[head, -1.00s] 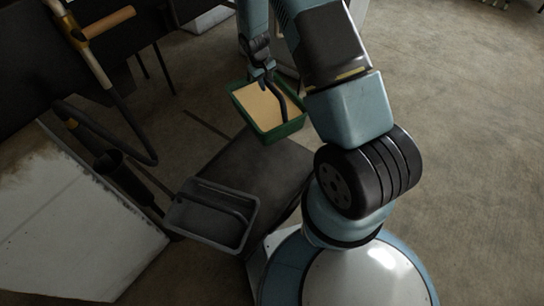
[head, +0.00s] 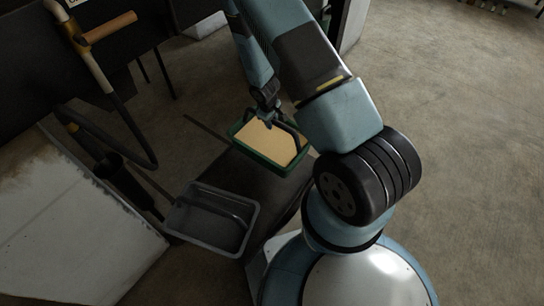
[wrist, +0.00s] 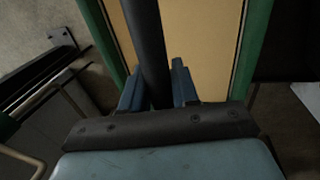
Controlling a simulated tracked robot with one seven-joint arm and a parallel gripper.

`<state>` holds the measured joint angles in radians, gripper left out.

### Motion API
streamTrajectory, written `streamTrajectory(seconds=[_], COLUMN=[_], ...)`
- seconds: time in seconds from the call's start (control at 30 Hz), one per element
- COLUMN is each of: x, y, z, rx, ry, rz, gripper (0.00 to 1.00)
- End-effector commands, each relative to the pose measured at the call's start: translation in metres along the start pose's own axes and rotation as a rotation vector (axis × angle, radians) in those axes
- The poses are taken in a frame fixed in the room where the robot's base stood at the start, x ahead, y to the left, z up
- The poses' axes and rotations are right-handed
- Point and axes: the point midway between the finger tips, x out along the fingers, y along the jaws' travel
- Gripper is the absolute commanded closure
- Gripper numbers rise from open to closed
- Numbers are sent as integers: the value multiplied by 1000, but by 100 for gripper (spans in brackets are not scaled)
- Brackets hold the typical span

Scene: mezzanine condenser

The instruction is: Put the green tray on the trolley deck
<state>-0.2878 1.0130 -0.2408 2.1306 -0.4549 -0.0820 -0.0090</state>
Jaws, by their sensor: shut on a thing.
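The green tray (head: 289,167) has a tan inside and a dark handle arching over it. My gripper (head: 268,116) is shut on this handle, with the tray hanging below. In the wrist view, the dark handle runs between my blue fingers (wrist: 158,88), and the tray's green rim (wrist: 257,45) shows on both sides. The trolley deck (head: 265,205) is a dark flat surface. In the head view the tray overlaps its far end; I cannot tell whether it touches. My arm hides part of the right side.
A grey tray (head: 180,222) with a dark bar across it is at the deck's near left. A pale stained panel (head: 70,215) and a dark hose (head: 135,130) lie to the left. Open floor (head: 470,150) is at right.

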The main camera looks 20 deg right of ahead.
Motion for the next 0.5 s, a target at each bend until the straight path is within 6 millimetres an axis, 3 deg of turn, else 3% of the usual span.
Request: streamTrajectory(seconds=[0.5], x=[46], y=[-8], z=[0], rx=[3], ry=[1], rz=[0], gripper=[100])
